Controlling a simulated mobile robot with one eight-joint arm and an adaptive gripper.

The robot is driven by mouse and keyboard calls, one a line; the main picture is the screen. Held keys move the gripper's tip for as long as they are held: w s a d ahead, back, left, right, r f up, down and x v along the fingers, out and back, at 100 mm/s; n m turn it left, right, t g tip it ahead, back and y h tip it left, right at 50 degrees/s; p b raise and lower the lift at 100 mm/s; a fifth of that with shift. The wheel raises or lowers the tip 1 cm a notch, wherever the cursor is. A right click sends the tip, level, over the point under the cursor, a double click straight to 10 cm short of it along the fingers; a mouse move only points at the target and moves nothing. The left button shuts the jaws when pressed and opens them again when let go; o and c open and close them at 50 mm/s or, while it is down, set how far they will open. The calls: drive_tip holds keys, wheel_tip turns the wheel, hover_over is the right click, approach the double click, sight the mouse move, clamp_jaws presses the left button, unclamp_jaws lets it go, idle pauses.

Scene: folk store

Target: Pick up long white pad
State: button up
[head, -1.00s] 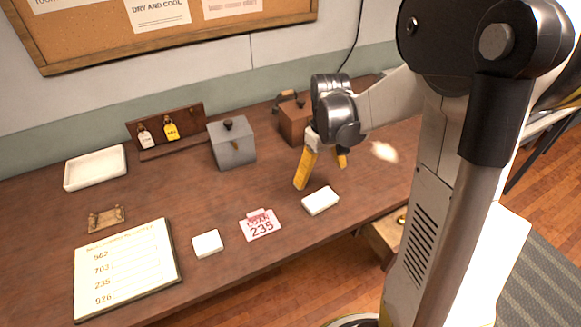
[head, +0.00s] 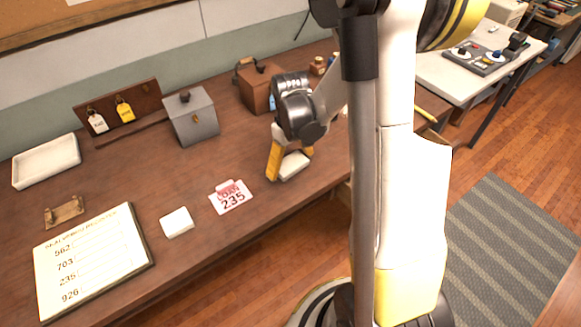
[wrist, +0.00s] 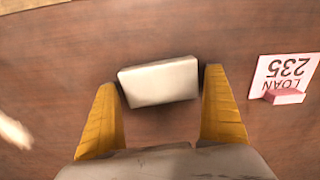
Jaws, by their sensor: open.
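The long white pad (head: 293,165) lies on the brown table near its front edge. In the wrist view the pad (wrist: 160,82) sits between and slightly beyond the tips of my gripper's two yellow fingers, a little tilted. My gripper (wrist: 163,92) is open, with one finger on each side of the pad and a small gap visible at each side. In the head view my gripper (head: 289,163) is low over the pad; whether the fingertips touch the table is hard to tell. A smaller, squarer white pad (head: 177,222) lies farther left.
A loan card marked 235 (head: 231,197) lies left of the gripper. A grey box (head: 192,117) and a brown box (head: 260,88) stand behind. A register board (head: 92,262), a white tray (head: 46,162) and a tag rack (head: 118,108) are at the left.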

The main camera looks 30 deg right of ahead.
sight(293, 162)
drive_tip(key=c, duration=0.6)
drive_tip(key=shift+o, duration=0.2)
drive_tip(key=shift+r, duration=0.1)
drive_tip(key=shift+r, duration=0.45)
drive_tip(key=r+p, duration=0.1)
drive_tip(key=r, duration=0.1)
drive_tip(key=r+p, duration=0.1)
drive_tip(key=r, duration=0.1)
drive_tip(key=shift+s+d+p, duration=0.15)
drive_tip(key=shift+d+p, duration=0.1)
drive_tip(key=shift+p, duration=0.05)
drive_tip(key=s+d+r+p, duration=0.3)
drive_tip(key=s+d+r, duration=0.2)
drive_tip(key=d, duration=0.5)
drive_tip(key=shift+r, duration=0.55)
